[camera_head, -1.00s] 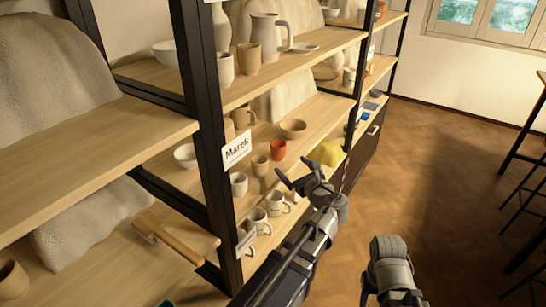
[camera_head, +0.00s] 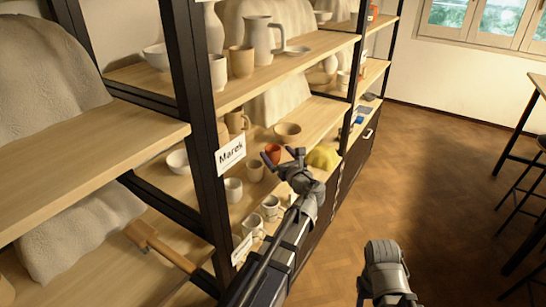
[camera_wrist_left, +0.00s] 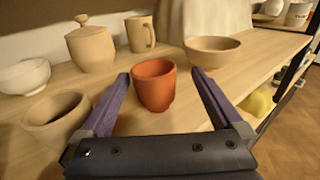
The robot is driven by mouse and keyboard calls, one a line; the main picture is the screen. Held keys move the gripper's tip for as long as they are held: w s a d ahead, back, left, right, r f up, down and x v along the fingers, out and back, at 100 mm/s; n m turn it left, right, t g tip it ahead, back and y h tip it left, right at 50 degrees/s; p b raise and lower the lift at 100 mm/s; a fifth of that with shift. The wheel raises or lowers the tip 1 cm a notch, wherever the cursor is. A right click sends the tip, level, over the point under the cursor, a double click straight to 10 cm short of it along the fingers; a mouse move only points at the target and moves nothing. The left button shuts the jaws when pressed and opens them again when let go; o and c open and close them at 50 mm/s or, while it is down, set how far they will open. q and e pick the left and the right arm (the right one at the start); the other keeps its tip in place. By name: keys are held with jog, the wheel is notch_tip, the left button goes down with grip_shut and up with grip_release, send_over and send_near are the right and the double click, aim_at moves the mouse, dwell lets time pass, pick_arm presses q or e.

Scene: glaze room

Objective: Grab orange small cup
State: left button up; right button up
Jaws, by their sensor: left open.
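The orange small cup (camera_wrist_left: 154,86) stands upright on the wooden middle shelf. In the left wrist view it sits between the fingers of my open left gripper (camera_wrist_left: 160,78), toward the fingertips and a little nearer the left finger. In the head view the cup (camera_head: 272,152) is partly hidden behind my left gripper (camera_head: 283,155). The gripper holds nothing. My right gripper is out of view; only part of my right arm shows at the bottom of the head view.
A beige cup (camera_wrist_left: 57,118) stands close to the left finger. Behind are a lidded jar (camera_wrist_left: 90,48), a mug (camera_wrist_left: 140,34), a white bowl (camera_wrist_left: 24,76) and a tan bowl (camera_wrist_left: 212,49). A yellow object (camera_head: 323,157) lies to the right. A black post (camera_head: 200,110) stands left.

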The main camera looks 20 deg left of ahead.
aim_at(270, 147)
pick_arm(q)
jog(key=shift+a, duration=0.1)
jog(key=x, duration=0.5)
jog(key=shift+s+a+r, duration=0.15)
jog(key=shift+a+r, duration=0.1)
jog(key=shift+c, duration=0.2)
jog(key=c, duration=1.5)
